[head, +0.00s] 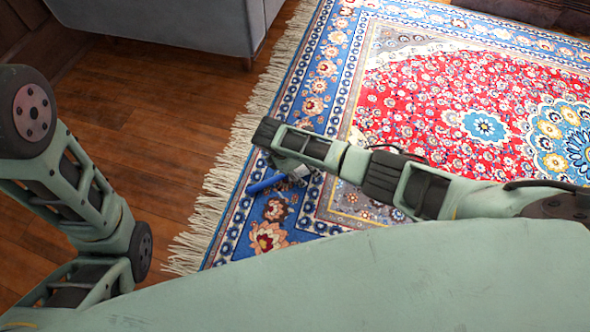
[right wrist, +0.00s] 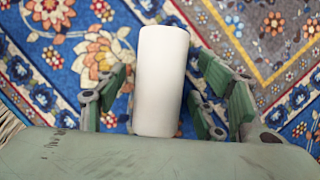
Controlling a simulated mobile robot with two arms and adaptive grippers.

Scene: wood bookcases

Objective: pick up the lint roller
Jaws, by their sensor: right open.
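The lint roller lies on the patterned rug. Its blue handle (head: 265,184) shows in the head view below the end of my right arm, and its roll end is partly hidden there. In the right wrist view its white roll (right wrist: 160,82) stretches up the picture from behind the gripper body. My right gripper (right wrist: 164,74) is open, with green fingers on both sides of the white roll. I see no firm grip on it. The right gripper (head: 292,166) is small and mostly hidden under the arm in the head view. My left arm shows at left, but its gripper is out of view.
The red and blue rug (head: 440,100) with a fringed edge covers the floor at the right. Bare wood floor (head: 150,120) lies at the left. A grey sofa (head: 175,22) stands at the top left. The rug around the roller is clear.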

